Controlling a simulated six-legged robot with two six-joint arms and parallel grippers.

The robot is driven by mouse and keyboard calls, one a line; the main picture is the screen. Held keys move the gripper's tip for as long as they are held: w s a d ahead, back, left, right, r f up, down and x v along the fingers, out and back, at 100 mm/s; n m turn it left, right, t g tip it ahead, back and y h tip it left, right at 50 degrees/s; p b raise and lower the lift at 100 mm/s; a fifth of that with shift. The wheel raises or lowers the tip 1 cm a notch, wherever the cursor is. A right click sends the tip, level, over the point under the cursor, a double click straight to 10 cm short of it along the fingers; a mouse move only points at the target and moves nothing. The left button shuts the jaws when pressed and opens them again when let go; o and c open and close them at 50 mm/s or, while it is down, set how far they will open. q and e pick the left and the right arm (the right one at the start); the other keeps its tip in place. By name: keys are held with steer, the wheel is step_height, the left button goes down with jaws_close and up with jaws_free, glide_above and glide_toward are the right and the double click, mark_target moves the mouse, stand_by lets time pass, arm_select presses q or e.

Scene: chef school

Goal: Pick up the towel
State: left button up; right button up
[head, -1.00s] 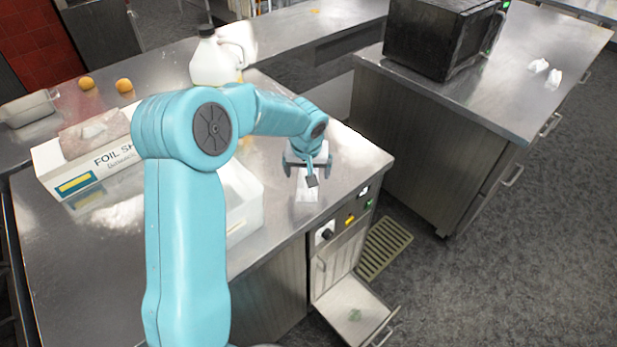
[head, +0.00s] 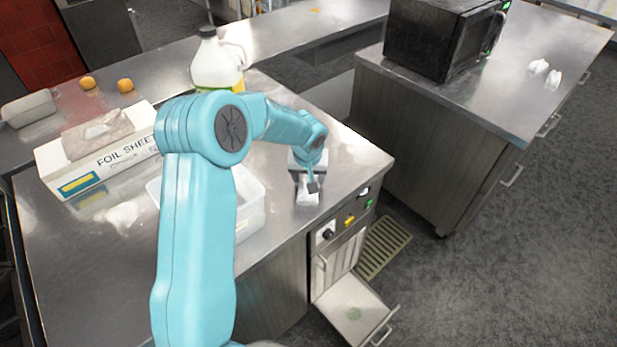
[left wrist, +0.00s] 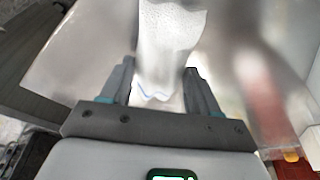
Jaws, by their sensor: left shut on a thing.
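The towel (head: 307,197) is a small white cloth on the steel counter near its right front edge. In the left wrist view the towel (left wrist: 168,38) is white and textured, with a thin blue line near its near end. My left gripper (head: 309,180) is low over the counter at the towel. In the left wrist view the towel lies between the two fingers of my left gripper (left wrist: 158,78), which are shut on it. The towel appears still down at the counter; my arm hides part of it. My right gripper is out of view.
A white tub (head: 250,203) stands left of the towel, partly behind my arm. A foil box (head: 100,165) and a white jug (head: 213,62) are farther back. An open door (head: 355,312) hangs below the counter. A black microwave (head: 436,38) stands on the right counter.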

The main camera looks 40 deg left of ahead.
mark_target(308, 178)
arm_select(q)
step_height(308, 178, up, 20)
steer(key=b, duration=0.1)
stand_by(0.4)
